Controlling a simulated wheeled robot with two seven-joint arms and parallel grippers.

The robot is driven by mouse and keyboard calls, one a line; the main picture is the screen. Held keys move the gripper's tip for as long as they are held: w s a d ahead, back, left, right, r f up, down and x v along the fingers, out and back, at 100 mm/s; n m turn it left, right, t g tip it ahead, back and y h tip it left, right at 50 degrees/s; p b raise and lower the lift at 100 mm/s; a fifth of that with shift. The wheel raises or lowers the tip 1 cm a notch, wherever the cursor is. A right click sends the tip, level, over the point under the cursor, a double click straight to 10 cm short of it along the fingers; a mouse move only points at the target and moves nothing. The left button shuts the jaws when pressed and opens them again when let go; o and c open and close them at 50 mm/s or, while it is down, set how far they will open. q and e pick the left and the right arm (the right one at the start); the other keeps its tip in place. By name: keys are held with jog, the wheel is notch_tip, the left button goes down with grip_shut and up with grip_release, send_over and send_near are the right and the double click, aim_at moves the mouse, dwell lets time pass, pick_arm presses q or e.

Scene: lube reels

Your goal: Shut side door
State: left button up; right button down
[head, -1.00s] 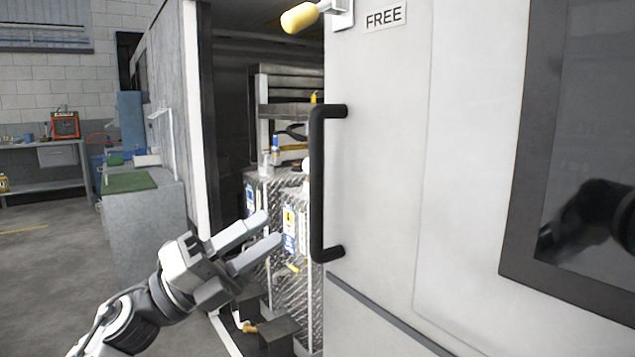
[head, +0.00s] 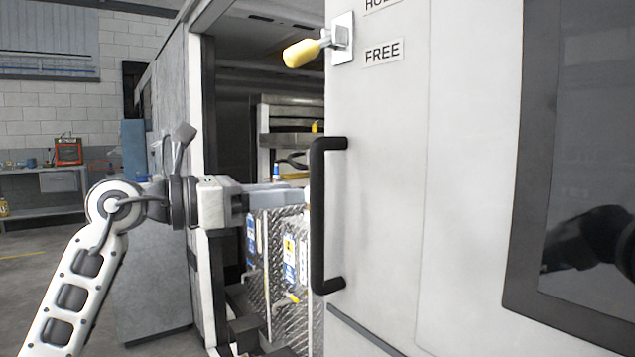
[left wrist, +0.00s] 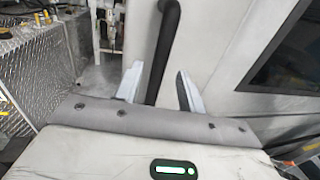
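The side door (head: 385,180) is a large pale grey panel filling the right half of the head view, with a dark window at its right. Its black vertical bar handle (head: 318,215) is near its left edge. The doorway left of it is open. My left gripper (head: 300,197) points right at the handle's mid-height, its fingertips close by the handle. In the left wrist view, the two fingers of my left gripper (left wrist: 158,92) are spread apart, with the handle (left wrist: 163,50) showing between them. I cannot tell if they touch it. My right gripper is not in view.
A yellow-knobbed lever (head: 303,53) sticks out from the door's upper left, beside a FREE label. Inside the opening is a diamond-plate cabinet (head: 268,285) with shelves above. A workbench (head: 40,192) stands far left. Grey floor is free at lower left.

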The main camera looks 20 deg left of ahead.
pick_arm(q)
jog(key=x, duration=0.6)
jog(key=shift+p, duration=0.4)
grip_shut()
